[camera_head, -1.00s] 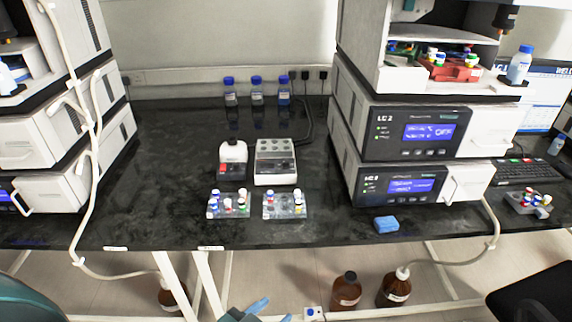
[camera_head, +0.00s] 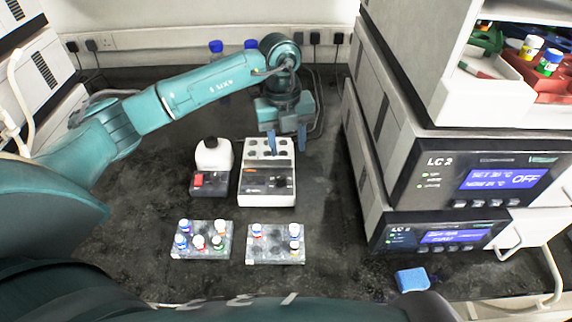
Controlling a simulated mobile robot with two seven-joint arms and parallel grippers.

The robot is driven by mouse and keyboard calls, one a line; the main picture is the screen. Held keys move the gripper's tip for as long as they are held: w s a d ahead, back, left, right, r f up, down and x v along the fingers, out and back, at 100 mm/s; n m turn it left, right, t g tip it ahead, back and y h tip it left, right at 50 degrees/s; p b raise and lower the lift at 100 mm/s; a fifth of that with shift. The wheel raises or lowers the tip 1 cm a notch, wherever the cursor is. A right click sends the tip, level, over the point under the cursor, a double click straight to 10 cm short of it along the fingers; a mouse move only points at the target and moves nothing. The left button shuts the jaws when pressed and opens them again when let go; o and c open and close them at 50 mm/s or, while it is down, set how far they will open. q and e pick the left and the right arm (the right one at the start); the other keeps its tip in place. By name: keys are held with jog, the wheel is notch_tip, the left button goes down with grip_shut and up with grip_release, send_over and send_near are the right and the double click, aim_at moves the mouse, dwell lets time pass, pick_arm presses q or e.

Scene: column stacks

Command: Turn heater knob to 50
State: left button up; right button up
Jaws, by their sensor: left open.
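The heater (camera_head: 254,190) is a white block with round wells on top and a dark front panel, standing at the middle of the black bench. Its knob (camera_head: 281,182) looks like a small dark shape on the panel; its setting is too small to read. My left gripper (camera_head: 287,146) is open and points down over the back right part of the heater's wells, behind the knob. My right gripper is not in view.
A white bottle on a small device with a red switch (camera_head: 209,181) stands left of the heater. Two vial racks (camera_head: 181,252) (camera_head: 262,258) sit in front. Instrument stacks (camera_head: 405,180) and a blue sponge (camera_head: 411,279) are at right. Blue-capped bottles (camera_head: 216,47) stand behind my arm.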

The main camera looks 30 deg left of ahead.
aim_at(281, 176)
pick_arm(q)
jog(key=shift+n+y, duration=0.3)
jog(key=shift+y, duration=0.2)
jog(key=f, duration=0.3)
jog(key=a+f, duration=0.1)
jog(key=f, duration=0.3)
jog(key=a+f+p, duration=0.1)
jog(key=f, duration=0.3)
jog(key=shift+w+a+f, duration=0.1)
jog(key=shift+w, duration=0.3)
jog(key=shift+f, duration=0.45)
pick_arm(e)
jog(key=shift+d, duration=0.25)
pick_arm(q)
grip_shut()
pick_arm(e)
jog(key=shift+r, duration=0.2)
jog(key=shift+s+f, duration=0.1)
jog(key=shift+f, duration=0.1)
